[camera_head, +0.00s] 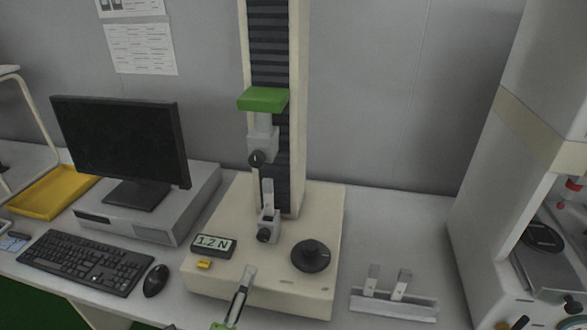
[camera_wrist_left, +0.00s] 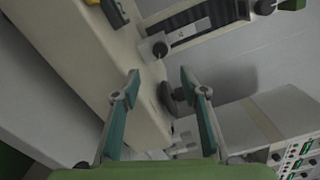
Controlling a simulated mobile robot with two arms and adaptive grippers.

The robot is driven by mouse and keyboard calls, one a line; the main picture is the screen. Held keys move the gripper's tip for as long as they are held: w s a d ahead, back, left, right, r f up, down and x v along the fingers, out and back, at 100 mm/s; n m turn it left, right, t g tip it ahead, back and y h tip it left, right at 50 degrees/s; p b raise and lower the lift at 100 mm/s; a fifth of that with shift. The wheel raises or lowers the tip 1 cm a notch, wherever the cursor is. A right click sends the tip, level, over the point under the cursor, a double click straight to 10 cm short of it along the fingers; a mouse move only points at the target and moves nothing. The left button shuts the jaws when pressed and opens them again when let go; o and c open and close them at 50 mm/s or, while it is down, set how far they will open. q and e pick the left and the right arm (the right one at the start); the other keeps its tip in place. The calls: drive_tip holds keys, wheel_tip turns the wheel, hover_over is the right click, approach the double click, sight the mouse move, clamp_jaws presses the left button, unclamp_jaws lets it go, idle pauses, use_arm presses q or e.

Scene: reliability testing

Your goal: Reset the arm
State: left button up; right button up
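My left gripper (camera_head: 246,278) reaches in from the bottom of the head view, in front of the cream base of the test stand (camera_head: 215,275). In the left wrist view, its two teal fingers (camera_wrist_left: 160,84) are spread apart with nothing held between them. The stand has a tall column, a green-topped crosshead (camera_head: 263,99), an upper clamp (camera_head: 262,145), a lower clamp (camera_head: 268,222) and a round black knob (camera_head: 311,256). Its small display (camera_head: 213,245) reads 1.2 N. I do not make out my right gripper in either view.
A monitor (camera_head: 120,145), keyboard (camera_head: 85,262) and mouse (camera_head: 155,280) stand left of the test stand. A yellow tray (camera_head: 52,192) lies farther left. A small rack with two light pieces (camera_head: 394,304) is on the right. A tall white machine (camera_head: 520,150) stands at the far right.

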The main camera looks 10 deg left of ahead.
use_arm(q)
drive_tip(key=s+a+f+n+g+y, duration=0.35)
drive_tip(key=a+n, duration=0.25)
drive_tip(key=n, duration=0.2)
drive_tip(key=s+a+f+n+g+y, duration=0.35)
drive_tip(key=a+n, duration=0.25)
drive_tip(key=n, duration=0.2)
drive_tip(key=s+d+f+n+g+h, duration=0.4)
drive_tip(key=s+d+f+g+h, duration=0.25)
drive_tip(key=s+d, duration=0.35)
drive_tip(key=s+f+g, duration=0.2)
drive_tip(key=s+f, duration=0.1)
drive_tip(key=f, duration=2.3)
drive_tip(key=s+a+f, duration=0.1)
drive_tip(key=s+f, duration=0.7)
drive_tip(key=s+a+f+g, duration=0.1)
drive_tip(key=s+a+f, duration=0.1)
drive_tip(key=s+f, duration=0.6)
drive_tip(key=shift+s+a, duration=0.3)
drive_tip(key=shift+s, duration=0.45)
